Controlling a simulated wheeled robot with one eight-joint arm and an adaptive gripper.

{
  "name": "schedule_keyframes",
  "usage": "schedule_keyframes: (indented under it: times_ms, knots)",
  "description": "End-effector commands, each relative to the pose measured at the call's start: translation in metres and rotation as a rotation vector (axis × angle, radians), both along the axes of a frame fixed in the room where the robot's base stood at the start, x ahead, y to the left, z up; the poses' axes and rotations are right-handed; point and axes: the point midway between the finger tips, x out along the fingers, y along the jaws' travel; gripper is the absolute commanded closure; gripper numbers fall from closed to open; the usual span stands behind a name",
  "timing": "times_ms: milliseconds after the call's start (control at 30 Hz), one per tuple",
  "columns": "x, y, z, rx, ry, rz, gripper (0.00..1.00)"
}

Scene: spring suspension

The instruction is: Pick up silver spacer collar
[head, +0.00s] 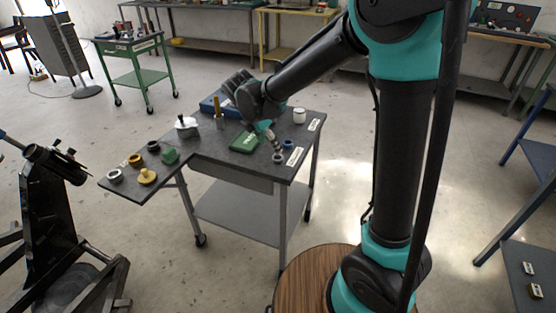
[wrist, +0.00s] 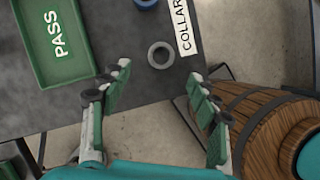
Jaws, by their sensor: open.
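The silver spacer collar (wrist: 160,54) is a grey ring lying flat on the dark tabletop near its edge, beside a white COLLAR label (wrist: 187,30). In the head view the collar (head: 278,158) lies near the front corner of the table. My gripper (wrist: 158,78) is open and empty. In the wrist view the collar appears just beyond the fingertips, between their lines. In the head view my gripper (head: 270,134) points down over the table near the collar. I cannot tell the exact height above it.
A green PASS tray (wrist: 48,42) lies left of the collar. A blue ring (head: 288,144) is close behind it. A white jar (head: 299,116) and a pot (head: 187,127) stand on the table. Another grey ring (head: 114,176) and several coloured parts lie on the left wing.

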Motion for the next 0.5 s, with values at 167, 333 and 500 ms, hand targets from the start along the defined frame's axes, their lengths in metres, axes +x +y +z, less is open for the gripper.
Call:
schedule_keyframes:
  times_ms: [167, 333, 500]
  knots:
    - [0.005, -0.005, -0.016, 0.001, -0.001, 0.0, 0.39]
    - [0.008, -0.009, -0.026, 0.0, 0.0, -0.001, 0.39]
    - [0.014, -0.017, -0.049, 0.0, 0.0, -0.001, 0.39]
